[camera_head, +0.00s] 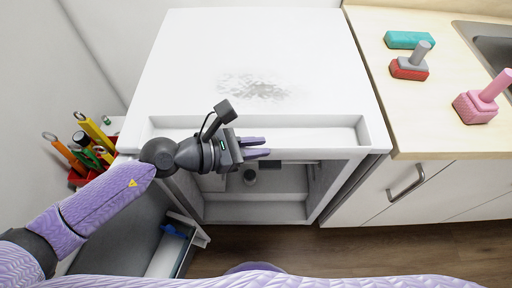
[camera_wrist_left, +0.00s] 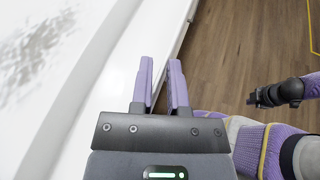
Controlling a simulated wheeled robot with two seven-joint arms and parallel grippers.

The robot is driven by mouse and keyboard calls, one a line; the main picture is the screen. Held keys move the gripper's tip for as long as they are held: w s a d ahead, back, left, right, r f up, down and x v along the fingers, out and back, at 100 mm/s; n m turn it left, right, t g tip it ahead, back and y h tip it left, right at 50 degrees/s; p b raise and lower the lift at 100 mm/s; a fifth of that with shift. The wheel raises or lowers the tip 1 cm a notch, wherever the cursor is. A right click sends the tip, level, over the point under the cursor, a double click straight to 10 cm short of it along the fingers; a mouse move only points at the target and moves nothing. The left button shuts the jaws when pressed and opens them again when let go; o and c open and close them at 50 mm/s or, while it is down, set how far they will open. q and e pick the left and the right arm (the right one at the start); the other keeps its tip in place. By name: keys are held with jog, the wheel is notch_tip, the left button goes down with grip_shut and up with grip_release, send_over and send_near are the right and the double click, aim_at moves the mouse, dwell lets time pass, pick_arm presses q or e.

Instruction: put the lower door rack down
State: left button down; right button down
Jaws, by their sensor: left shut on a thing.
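My left gripper (camera_head: 258,147) is at the front lip of the white fridge (camera_head: 310,50), its purple fingers pointing right. In the left wrist view the fingers (camera_wrist_left: 160,85) are close together on something thin and white between them. I cannot tell whether this white rim is part of the lower door rack or the fridge lip. A long white tray-like recess (camera_head: 300,130) runs along the front of the fridge top. The open door (camera_head: 165,250) at lower left has a shelf holding something blue.
The fridge's open interior (camera_head: 255,212) lies below my gripper. A wooden counter (camera_head: 425,110) at the right holds a teal block (camera_head: 409,40), a red block with a grey handle (camera_head: 410,68) and a pink one (camera_head: 474,108). Tools stand in a red holder (camera_head: 78,178) at left.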

pick_arm(q)
jog(key=shift+r, duration=0.1)
jog(key=c, duration=1)
grip_release()
jog(key=shift+c, duration=0.2)
jog(key=o, duration=0.4)
jog(key=shift+o, duration=0.2)
jog(key=b+v, duration=0.2)
jog(key=v, duration=1)
